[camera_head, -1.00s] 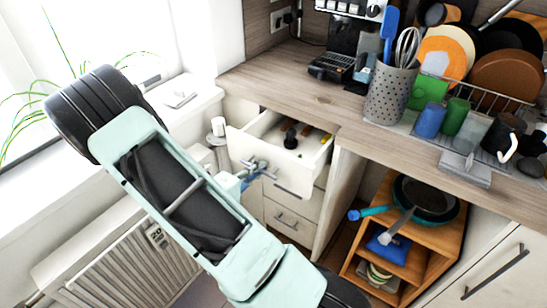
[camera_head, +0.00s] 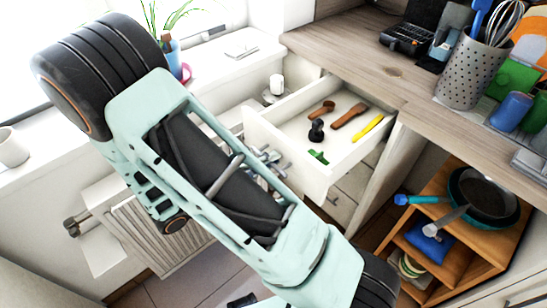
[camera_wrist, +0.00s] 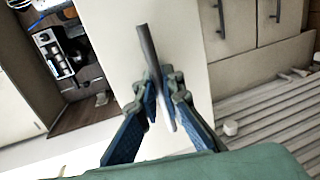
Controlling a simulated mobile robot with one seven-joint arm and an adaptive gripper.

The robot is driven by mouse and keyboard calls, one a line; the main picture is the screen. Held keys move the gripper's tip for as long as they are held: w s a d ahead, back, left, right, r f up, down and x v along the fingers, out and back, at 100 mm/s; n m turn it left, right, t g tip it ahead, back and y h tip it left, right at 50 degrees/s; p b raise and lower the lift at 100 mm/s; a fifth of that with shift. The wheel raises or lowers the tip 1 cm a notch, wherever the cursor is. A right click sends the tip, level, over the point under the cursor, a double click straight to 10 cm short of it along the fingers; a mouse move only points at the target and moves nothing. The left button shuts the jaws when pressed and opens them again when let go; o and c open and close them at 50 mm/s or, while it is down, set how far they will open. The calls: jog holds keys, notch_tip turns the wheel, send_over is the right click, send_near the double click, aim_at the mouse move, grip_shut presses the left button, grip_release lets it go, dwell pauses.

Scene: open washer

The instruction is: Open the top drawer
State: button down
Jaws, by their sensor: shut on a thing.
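The top drawer (camera_head: 352,163) is a white box pulled out from under the wooden counter, with its inside in view. Its front panel also shows in the wrist view (camera_wrist: 190,55). The drawer handle (camera_wrist: 147,48), a grey bar, runs between the two blue fingers of my gripper (camera_wrist: 163,97), which are closed around it. In the head view my gripper (camera_head: 268,157) is at the drawer front, partly hidden by my arm. Lower drawers (camera_head: 342,207) below it are shut.
Brown utensils (camera_head: 349,116), a yellow item (camera_head: 368,128) and a green one lie in the drawer. An open wooden shelf (camera_head: 455,245) with a pan (camera_head: 485,197) stands at right. A radiator (camera_head: 165,235) is under the sill at left.

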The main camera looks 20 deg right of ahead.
jog(key=c, duration=2.3)
grip_release()
jog(key=v, duration=1.2)
